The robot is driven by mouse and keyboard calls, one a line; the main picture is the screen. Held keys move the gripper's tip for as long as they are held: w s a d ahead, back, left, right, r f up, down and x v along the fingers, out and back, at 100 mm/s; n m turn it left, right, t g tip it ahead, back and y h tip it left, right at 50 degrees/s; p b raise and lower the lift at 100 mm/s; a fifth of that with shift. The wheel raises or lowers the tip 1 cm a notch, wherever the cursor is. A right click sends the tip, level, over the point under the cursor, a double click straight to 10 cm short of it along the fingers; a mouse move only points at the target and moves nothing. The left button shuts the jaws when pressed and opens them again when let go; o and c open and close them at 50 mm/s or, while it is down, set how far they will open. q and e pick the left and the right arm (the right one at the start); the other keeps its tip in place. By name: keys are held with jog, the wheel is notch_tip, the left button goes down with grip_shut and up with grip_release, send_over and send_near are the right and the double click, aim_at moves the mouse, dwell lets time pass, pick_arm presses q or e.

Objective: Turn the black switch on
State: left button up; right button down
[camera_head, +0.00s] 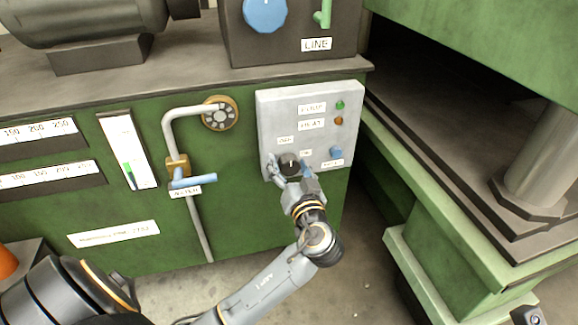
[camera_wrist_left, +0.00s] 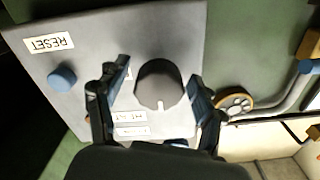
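The black switch (camera_head: 291,160) is a round dark knob low on the grey control panel (camera_head: 273,110), left of a blue button. It also shows in the left wrist view (camera_wrist_left: 160,86), with a pale mark on its rim. My left gripper (camera_head: 290,168) is at the panel with one finger on each side of the knob. In the left wrist view, gaps show between the knob and both fingers of the gripper (camera_wrist_left: 158,84), so it is open around the knob. My right gripper cannot be made out.
The blue button (camera_head: 336,152) sits beside a label that reads RESET in the left wrist view. A green light (camera_head: 340,104) and an orange light (camera_head: 339,120) are higher up. A pipe with a blue-handled valve (camera_head: 193,181) stands left. A green press (camera_head: 450,260) stands right.

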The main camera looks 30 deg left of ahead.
pick_arm(q)
jog(key=c, duration=1)
